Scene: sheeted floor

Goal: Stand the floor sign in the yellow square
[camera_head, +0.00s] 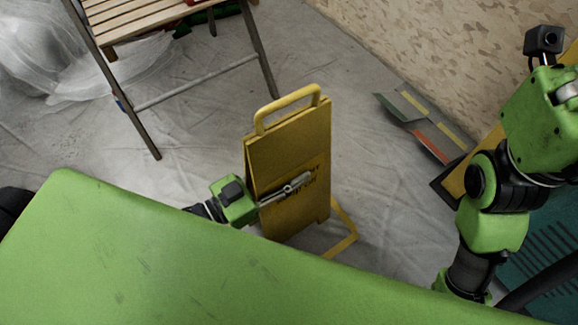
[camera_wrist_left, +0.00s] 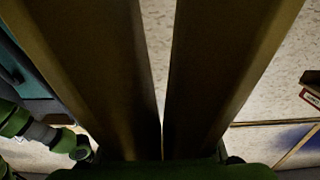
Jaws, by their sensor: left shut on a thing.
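The yellow floor sign (camera_head: 290,148) is upright and nearly folded, with its loop handle at the top and dark lettering on its face. My left gripper (camera_head: 290,190) is shut on the sign, one finger lying across the front panel. In the left wrist view the sign's two panels (camera_wrist_left: 215,70) fill the middle with a narrow gap between them; the fingers are not distinguishable there. The yellow square (camera_head: 346,236) shows as an outline on the floor at the sign's lower right, partly hidden by the sign and my green body. I cannot tell whether the sign touches the floor.
A wooden slatted stool or stepladder (camera_head: 135,18) with metal legs stands at the upper left, beside clear plastic sheeting (camera_head: 45,50). Flat tools (camera_head: 420,115) lie by the speckled wall board (camera_head: 440,40). My right arm is at the right. Sheeted floor behind the sign is free.

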